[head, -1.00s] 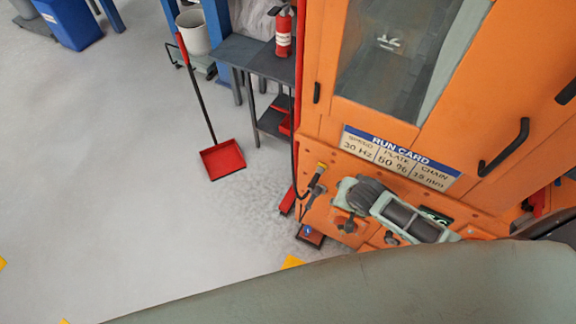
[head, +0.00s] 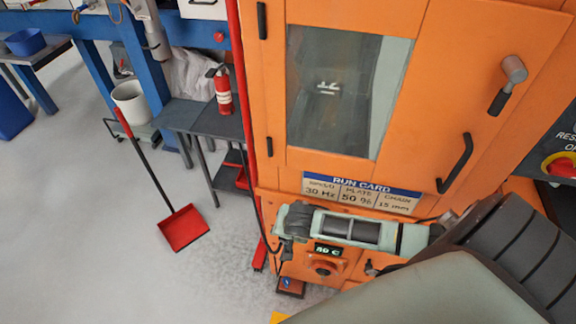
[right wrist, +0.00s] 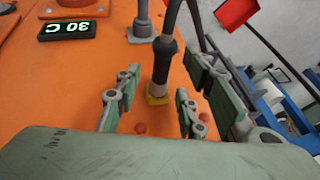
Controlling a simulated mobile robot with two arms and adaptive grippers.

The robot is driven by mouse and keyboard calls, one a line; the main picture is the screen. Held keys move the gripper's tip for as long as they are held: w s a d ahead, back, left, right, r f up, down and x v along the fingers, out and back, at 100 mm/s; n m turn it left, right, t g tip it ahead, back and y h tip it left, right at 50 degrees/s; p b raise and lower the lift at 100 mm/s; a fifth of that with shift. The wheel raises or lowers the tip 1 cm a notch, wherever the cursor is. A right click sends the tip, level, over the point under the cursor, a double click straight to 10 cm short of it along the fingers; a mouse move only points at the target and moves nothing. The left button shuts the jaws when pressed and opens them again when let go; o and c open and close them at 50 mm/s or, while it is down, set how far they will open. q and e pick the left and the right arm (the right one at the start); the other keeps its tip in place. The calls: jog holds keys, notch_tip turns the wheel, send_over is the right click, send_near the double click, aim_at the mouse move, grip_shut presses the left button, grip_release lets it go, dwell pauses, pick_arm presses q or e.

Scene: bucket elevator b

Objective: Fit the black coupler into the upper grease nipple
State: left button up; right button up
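The black coupler (right wrist: 164,62) shows in the right wrist view with its hose running up from it. Its pale lower end sits at a yellow fitting (right wrist: 157,96) on the orange panel. My right gripper (right wrist: 156,104) is open, with fingers on both sides of the coupler and gaps visible. In the head view my right gripper (head: 291,226) is at the machine's lower left, below the run card, and hides the coupler. A grey post-like fitting (right wrist: 142,28) stands beside the coupler; I cannot tell whether it is the upper grease nipple. My left gripper is not in view.
The orange machine (head: 350,170) has a run card (head: 361,192), a small display (head: 328,250) and a round knob (head: 323,266). A fire extinguisher (head: 222,92) stands on a dark table at left. A red dustpan (head: 184,228) lies on open floor.

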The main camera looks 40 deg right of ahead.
jog(key=shift+w+f, duration=0.1)
jog(key=shift+f, duration=0.1)
grip_shut()
dwell(0.3)
